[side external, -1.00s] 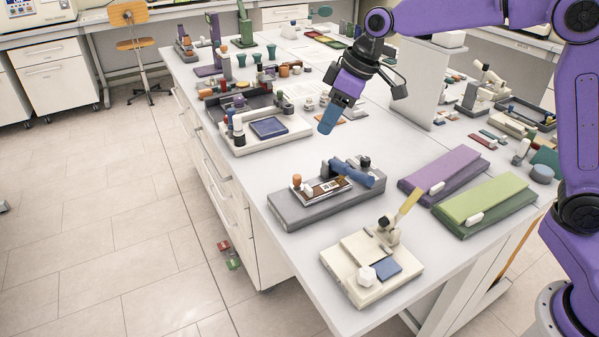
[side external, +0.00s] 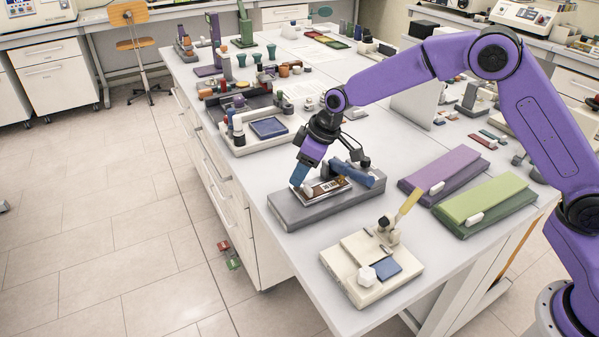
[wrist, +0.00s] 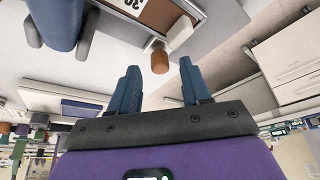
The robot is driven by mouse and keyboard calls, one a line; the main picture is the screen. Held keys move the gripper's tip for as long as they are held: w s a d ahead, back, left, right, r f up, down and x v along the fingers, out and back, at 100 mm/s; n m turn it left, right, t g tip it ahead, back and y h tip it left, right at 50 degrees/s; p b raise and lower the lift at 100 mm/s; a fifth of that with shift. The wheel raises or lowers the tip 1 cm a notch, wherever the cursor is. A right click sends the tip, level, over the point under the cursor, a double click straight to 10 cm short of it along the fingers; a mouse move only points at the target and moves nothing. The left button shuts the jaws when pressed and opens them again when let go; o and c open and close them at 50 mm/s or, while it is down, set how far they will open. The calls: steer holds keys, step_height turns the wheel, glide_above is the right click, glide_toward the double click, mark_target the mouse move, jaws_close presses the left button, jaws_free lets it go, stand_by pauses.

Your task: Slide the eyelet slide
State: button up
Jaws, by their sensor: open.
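A grey fixture (side external: 292,213) stands on the white bench. On top is a pale-framed brown plate (side external: 331,189) with a printed label, which also shows in the wrist view (wrist: 146,10). At its left end are a white block (side external: 307,190) and a brown-orange knob (wrist: 160,60), probably the handle of the eyelet slide. A blue cylinder (side external: 358,174) lies across the right end. My gripper (side external: 299,180) is open and low over the left end. In the wrist view the knob stands between my blue fingertips (wrist: 159,66), with gaps on both sides; contact does not show.
A cream fixture (side external: 343,289) with a white knob and blue pad stands in front. Purple (side external: 443,170) and green (side external: 487,202) sloped boards lie to the right. A cream tray (side external: 257,145) with a blue pad stands behind. The bench's left edge is close to the grey fixture.

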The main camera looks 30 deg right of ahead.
steer(key=shift+x, duration=0.75)
steer(key=shift+c, duration=0.4)
jaws_close()
steer(key=shift+a+r, duration=0.1)
steer(key=shift+a, duration=2.8)
steer(key=shift+o, duration=0.4)
jaws_free()
steer(key=shift+a, duration=0.1)
steer(key=v, duration=1.7)
